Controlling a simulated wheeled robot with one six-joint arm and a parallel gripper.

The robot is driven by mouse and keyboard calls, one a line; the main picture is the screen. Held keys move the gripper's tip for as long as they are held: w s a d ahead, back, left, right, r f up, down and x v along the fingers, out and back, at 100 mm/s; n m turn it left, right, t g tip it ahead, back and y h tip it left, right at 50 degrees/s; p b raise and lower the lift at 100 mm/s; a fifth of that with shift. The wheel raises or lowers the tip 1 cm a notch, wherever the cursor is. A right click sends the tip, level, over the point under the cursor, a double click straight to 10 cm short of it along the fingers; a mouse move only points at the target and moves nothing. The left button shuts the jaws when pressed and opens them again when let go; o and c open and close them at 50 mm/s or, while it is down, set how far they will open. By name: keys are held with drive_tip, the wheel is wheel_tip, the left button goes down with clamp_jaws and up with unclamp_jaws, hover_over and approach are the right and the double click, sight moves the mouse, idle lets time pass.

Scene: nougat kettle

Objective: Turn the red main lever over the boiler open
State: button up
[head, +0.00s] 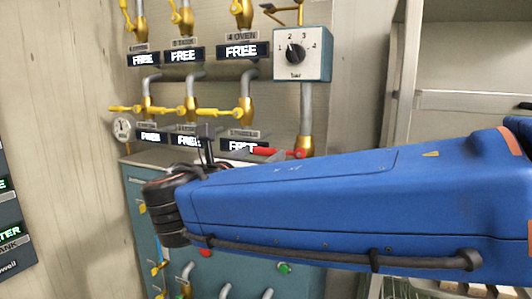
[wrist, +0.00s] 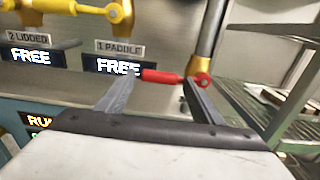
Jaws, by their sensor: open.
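The red main lever (head: 279,152) sits on a brass valve at the foot of a grey pipe, to the right of the lower row of displays. In the wrist view its red handle (wrist: 162,76) points left, roughly level, from a round red hub on the pipe. My gripper (wrist: 157,82) is open, with one finger left of the handle and the other near the hub. The handle shows between the fingertips; I cannot tell whether they touch it. In the head view my gripper (head: 205,148) is partly hidden by my blue arm.
Yellow levers (head: 192,111) on several pipes are to the left, above displays reading FREE (head: 187,137). A teal dial box (head: 302,54) marked bar is above the red lever. Metal shelving (wrist: 285,75) stands at the right. The teal boiler cabinet (head: 138,190) is below.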

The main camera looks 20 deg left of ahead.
sight(263, 153)
drive_tip(key=shift+w+d, duration=0.15)
drive_tip(key=shift+w, duration=1.6)
drive_tip(key=shift+c, duration=0.2)
drive_tip(key=c, duration=1.5)
drive_tip(key=shift+o, duration=0.2)
drive_tip(key=shift+r, duration=0.1)
